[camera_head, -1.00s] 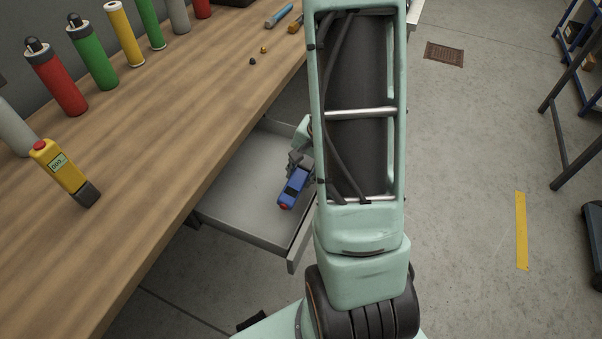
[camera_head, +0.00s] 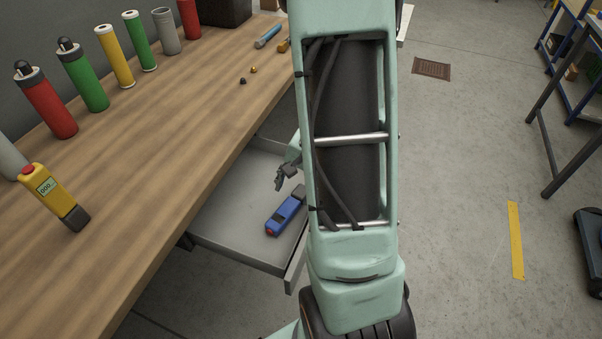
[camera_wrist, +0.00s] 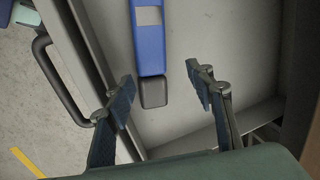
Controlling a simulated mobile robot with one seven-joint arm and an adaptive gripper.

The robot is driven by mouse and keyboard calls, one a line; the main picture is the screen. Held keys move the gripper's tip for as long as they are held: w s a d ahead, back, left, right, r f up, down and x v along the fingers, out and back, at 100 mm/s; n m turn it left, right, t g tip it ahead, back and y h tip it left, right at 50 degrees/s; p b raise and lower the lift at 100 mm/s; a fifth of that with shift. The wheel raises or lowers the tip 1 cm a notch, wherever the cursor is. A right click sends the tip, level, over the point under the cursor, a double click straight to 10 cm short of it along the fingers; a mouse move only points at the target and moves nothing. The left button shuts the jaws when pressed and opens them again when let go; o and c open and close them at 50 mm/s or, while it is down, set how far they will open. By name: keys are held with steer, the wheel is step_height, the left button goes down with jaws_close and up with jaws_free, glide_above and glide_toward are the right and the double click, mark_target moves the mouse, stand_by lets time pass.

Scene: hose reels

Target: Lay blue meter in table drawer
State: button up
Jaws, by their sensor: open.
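The blue meter (camera_head: 286,214), with a red button end and a dark grey end, lies in the open table drawer (camera_head: 225,226). The wrist view also shows the blue meter (camera_wrist: 151,50) on the floor of the drawer (camera_wrist: 210,45), its grey end toward me. My gripper (camera_head: 287,176) is open, just behind the meter's grey end in the head view. In the wrist view, the fingers of my gripper (camera_wrist: 160,88) stand apart on either side of the grey end, with nothing gripped. My arm hides part of the drawer's right side.
A drawer handle (camera_wrist: 55,85) is at left in the wrist view. Open floor (camera_head: 450,180) lies to the right.

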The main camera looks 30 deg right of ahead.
steer(key=v, duration=1)
steer(key=shift+r, duration=0.25)
steer(key=shift+d, duration=0.1)
